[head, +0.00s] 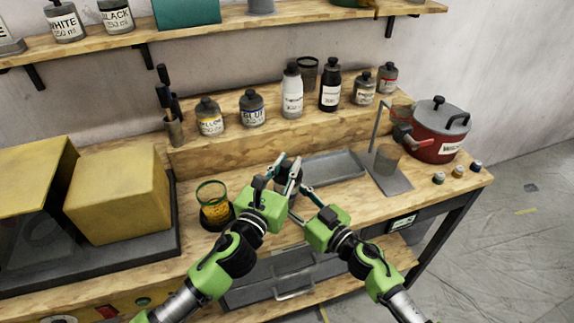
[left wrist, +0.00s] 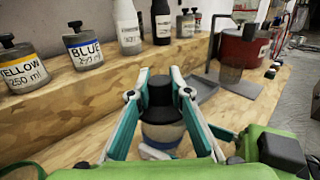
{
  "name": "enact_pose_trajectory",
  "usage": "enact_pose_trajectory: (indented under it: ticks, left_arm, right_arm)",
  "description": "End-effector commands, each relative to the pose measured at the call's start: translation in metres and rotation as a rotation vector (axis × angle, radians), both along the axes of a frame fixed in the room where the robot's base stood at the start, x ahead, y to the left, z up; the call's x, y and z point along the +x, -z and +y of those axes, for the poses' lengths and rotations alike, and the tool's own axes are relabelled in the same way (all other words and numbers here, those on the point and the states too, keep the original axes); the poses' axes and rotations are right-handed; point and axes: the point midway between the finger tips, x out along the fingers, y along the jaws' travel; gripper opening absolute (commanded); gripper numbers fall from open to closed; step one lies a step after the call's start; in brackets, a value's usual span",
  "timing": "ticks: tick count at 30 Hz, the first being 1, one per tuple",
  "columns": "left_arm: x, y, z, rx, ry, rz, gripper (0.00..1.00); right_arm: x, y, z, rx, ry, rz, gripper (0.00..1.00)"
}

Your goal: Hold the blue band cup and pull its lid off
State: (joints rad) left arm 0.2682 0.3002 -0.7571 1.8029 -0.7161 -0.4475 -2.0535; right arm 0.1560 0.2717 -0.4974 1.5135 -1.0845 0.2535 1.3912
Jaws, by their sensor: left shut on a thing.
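The blue band cup (left wrist: 161,134) is between the fingers of my left gripper (left wrist: 160,92) in the left wrist view, pale with a blue band below a black lid (left wrist: 162,99). The lid sits on top of the cup. In the head view my left gripper (head: 287,178) is shut on the cup, which shows only as a dark shape and is mostly hidden by the fingers. My right gripper (head: 297,200) is just right of it, its fingers spread apart and pointing toward the cup. The cup's base is hidden.
A glass with amber contents (head: 214,212) stands on a dark base to the left. A grey tray (head: 333,167) lies behind the grippers. A red pot (head: 437,132) is at the right. Paint bottles, including a blue one (head: 252,108), line the raised step.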

Motion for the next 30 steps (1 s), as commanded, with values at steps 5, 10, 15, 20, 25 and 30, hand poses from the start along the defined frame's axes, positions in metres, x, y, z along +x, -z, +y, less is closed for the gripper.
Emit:
enact_pose_trajectory:
  ticks: [5,10,15,20,25,30]
  left_arm:
    - [0.003,0.002,0.006,0.008,-0.015,0.002,0.00]
    - [0.003,-0.003,0.005,0.007,-0.013,0.000,0.00]
    - [0.003,-0.011,0.005,0.007,-0.013,-0.003,0.00]
    - [0.001,-0.016,0.003,0.005,-0.010,-0.002,0.00]
    - [0.000,-0.021,0.000,0.004,-0.006,-0.002,0.00]
    - [-0.001,-0.022,-0.001,0.002,-0.004,0.000,0.00]
  right_arm:
    - [0.003,-0.001,-0.005,0.001,0.010,0.001,0.04]
    - [0.003,-0.001,-0.005,0.001,0.011,0.001,0.04]
    - [0.003,0.001,-0.005,-0.001,0.012,0.002,0.04]
    - [0.002,0.001,-0.004,-0.001,0.009,0.002,0.04]
    - [0.001,0.000,-0.002,0.000,0.006,0.001,0.04]
    - [0.001,0.000,-0.002,0.000,0.004,0.000,0.04]
